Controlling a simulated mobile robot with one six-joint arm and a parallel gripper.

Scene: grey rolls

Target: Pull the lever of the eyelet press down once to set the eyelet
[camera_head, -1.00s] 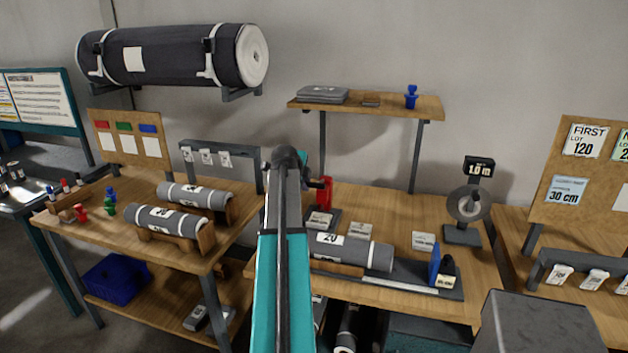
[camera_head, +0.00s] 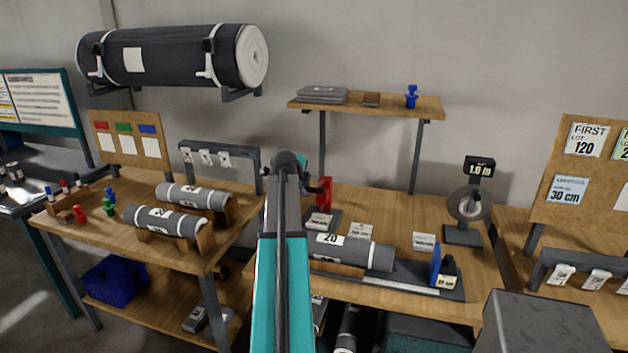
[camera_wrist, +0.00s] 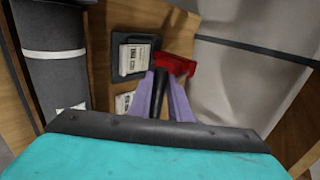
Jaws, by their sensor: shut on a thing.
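The red eyelet press (camera_head: 325,190) stands on a dark base on the middle workbench, just right of my arm. Its red body also shows in the wrist view (camera_wrist: 174,65). A tag card (camera_wrist: 134,58) lies on the dark base. My gripper (camera_wrist: 160,82) has its two purple fingers closed on the black lever handle (camera_wrist: 158,95), just in front of the red body. How far down the lever stands is hard to tell.
A grey roll (camera_head: 350,251) lies in a cradle in front of the press. Tag cards (camera_head: 361,231) lie to its right. A shelf (camera_head: 380,105) hangs above the press.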

